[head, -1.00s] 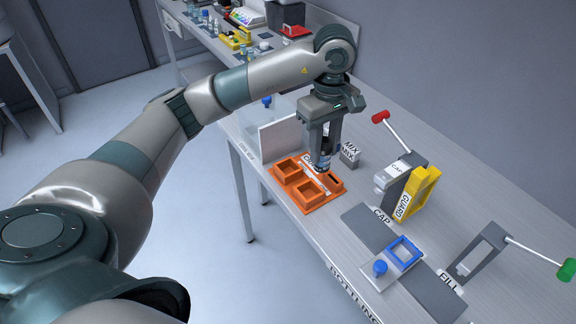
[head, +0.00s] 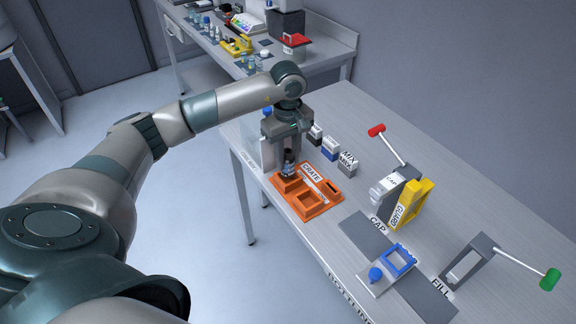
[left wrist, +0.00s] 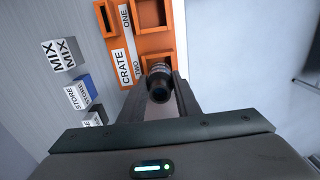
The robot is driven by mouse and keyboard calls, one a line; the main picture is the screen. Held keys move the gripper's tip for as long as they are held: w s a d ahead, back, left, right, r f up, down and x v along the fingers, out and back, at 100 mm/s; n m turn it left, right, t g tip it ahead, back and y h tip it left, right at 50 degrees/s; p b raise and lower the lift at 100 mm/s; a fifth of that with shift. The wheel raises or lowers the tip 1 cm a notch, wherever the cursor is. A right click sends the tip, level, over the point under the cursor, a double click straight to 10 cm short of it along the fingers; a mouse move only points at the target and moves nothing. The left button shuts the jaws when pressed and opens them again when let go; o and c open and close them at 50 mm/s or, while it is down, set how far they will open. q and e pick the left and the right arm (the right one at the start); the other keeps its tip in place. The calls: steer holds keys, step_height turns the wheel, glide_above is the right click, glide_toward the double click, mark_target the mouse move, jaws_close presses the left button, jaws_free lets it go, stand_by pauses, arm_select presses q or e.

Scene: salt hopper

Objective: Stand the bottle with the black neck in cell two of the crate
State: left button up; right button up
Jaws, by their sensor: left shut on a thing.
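The orange crate (head: 318,207) lies on the bench, with square cells and a narrow slot. In the left wrist view the crate (left wrist: 122,15) has labels ONE and TWO beside its cells. My left gripper (head: 288,160) points down, shut on the dark-necked bottle (head: 288,170), which is upright at the crate's left-hand cell. In the left wrist view the bottle (left wrist: 159,82) is between the fingers (left wrist: 160,92), at the cell by TWO. That cell is mostly hidden, so I cannot tell whether the bottle's base is inside it. My right gripper is out of view.
The MIX block (head: 348,166) and other small blocks stand behind the crate. The CAP press (head: 393,190) with a red-knobbed lever and the yellow guard (head: 411,205) stand to the right. A blue frame (head: 399,261) and the FILL stand (head: 468,262) are nearer.

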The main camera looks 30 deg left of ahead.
mark_target(288, 167)
arm_select(q)
steer(key=shift+f+p, duration=1.15)
steer(key=shift+f, duration=0.85)
